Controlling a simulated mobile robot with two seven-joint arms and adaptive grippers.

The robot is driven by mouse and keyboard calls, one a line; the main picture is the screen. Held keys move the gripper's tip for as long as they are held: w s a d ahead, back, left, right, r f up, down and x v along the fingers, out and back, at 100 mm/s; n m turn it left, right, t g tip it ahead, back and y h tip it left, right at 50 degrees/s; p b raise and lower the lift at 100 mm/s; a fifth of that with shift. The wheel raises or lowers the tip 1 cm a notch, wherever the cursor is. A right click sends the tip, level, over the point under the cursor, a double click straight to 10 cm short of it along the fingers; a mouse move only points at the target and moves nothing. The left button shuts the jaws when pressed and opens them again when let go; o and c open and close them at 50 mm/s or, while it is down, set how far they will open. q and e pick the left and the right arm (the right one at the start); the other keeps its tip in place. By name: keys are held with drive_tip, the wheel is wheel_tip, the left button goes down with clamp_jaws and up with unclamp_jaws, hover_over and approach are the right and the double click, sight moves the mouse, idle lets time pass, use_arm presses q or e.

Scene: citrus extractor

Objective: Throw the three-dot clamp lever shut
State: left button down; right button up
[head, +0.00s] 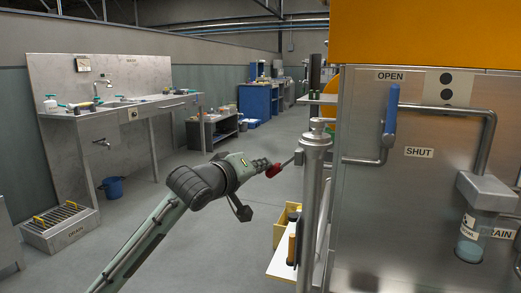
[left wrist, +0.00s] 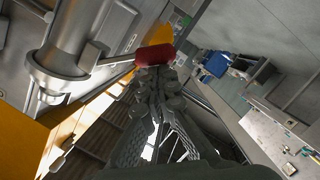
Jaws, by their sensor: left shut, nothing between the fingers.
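A lever with a red grip (head: 273,170) sticks out to the left from a steel post (head: 315,190) at the machine's left edge. The red grip (left wrist: 155,54) also shows in the left wrist view, on a thin metal rod from the post (left wrist: 72,50). My right gripper is not in view.
A jar (head: 472,238) hangs at the right.

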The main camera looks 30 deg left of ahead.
use_arm(q)
drive_tip(key=shift+w+d+f+n+t+h+p, duration=0.3)
drive_tip(key=shift+d+f+n+p, duration=0.4)
drive_tip(key=shift+n, duration=0.65)
drive_tip(key=shift+s+d+f+n+t+h+p, duration=0.1)
drive_tip(key=shift+d+f+n+t+p, duration=0.3)
drive_tip(key=shift+f+n+p, duration=0.75)
drive_tip(key=shift+w+d+f+n+t+h+p, duration=0.2)
drive_tip(key=shift+d+f+n+t+p, duration=0.25)
drive_tip(key=shift+n, duration=1.15)
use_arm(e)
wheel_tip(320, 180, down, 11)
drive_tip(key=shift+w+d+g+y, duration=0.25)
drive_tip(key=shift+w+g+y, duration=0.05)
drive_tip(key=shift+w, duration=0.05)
use_arm(q)
drive_tip(key=shift+d+r, duration=0.1)
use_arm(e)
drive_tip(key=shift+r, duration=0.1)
